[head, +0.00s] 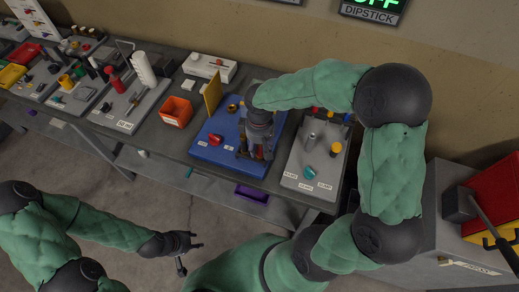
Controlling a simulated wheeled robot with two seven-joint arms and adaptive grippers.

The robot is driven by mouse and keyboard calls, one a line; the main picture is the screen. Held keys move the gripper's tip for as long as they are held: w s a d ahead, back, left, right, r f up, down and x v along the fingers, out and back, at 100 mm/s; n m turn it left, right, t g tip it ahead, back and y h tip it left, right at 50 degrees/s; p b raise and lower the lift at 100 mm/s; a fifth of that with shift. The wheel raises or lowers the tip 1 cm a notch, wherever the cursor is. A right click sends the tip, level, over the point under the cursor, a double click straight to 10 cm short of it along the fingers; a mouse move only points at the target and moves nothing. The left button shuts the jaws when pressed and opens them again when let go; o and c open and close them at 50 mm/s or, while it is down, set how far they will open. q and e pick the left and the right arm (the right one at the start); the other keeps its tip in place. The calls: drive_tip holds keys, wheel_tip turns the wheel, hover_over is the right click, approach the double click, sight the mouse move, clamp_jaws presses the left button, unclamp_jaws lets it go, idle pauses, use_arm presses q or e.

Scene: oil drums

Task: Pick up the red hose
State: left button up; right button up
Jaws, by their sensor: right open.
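A small red piece (215,140) lies on the left part of the blue board (205,154), on the workbench. It is too small for me to tell whether it is the red hose. My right gripper (254,152) points down over the middle of the blue board, to the right of the red piece. Its fingers are apart, and its body hides part of the board behind it. My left gripper (191,257) hangs in front of the bench over the floor, fingers spread and empty.
A grey board (296,174) with several fittings stands right of the blue board. An orange bin (176,111) and a white box (209,67) are to the left and behind. A red case (495,200) stands far right. Floor before the bench is clear.

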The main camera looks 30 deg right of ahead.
clamp_jaws()
drive_tip(key=shift+r, duration=0.1)
